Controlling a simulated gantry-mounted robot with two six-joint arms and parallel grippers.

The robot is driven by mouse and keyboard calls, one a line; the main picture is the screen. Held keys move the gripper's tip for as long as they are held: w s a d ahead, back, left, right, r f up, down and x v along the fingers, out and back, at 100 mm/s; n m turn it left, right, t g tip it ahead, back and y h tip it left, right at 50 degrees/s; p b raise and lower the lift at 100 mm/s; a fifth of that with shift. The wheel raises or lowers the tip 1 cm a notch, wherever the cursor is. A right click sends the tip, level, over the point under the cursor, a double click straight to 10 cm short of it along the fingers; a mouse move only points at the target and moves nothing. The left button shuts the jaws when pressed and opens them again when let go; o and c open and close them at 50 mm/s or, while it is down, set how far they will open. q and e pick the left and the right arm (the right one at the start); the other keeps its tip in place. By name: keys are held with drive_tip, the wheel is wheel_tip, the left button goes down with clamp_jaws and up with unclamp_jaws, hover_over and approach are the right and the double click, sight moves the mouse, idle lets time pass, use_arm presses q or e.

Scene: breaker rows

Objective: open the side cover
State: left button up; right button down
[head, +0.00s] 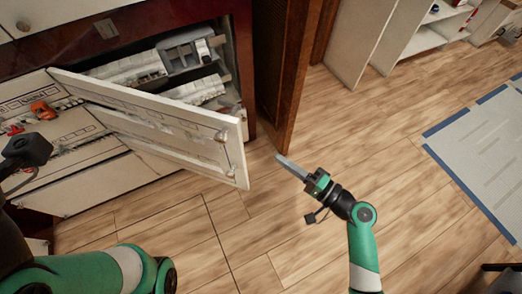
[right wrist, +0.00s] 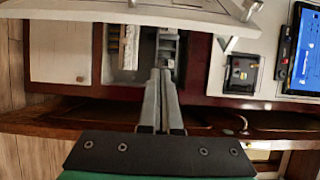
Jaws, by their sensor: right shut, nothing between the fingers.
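A white cover panel (head: 150,115) stands swung outward from the dark red cabinet, with rows of breakers (head: 130,70) showing behind it. I take this panel as the side cover. In the right wrist view a white panel edge (right wrist: 190,12) crosses the top, with breakers (right wrist: 130,45) below it. My right gripper (head: 281,159) is shut and empty, over the floor to the right of the panel's free edge and apart from it. Its closed fingers (right wrist: 160,75) show in the wrist view. My left arm is at the lower left; its fingers are not visible.
A brown wooden panel (head: 285,70) stands upright just right of the cabinet (head: 150,20). An orange-red item (head: 42,110) is on the white panelling at left. White shelving (head: 415,40) stands at the back right. A blue-edged grey mat (head: 485,160) lies on the otherwise open wooden floor.

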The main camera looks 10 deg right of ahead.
drive_tip(key=b+x, duration=0.6)
drive_tip(key=x, duration=0.4)
drive_tip(key=s, duration=0.1)
drive_tip(key=s+a+p, duration=0.1)
drive_tip(key=s, duration=0.1)
drive_tip(key=shift+s+a, duration=0.3)
drive_tip(key=shift+s, duration=0.1)
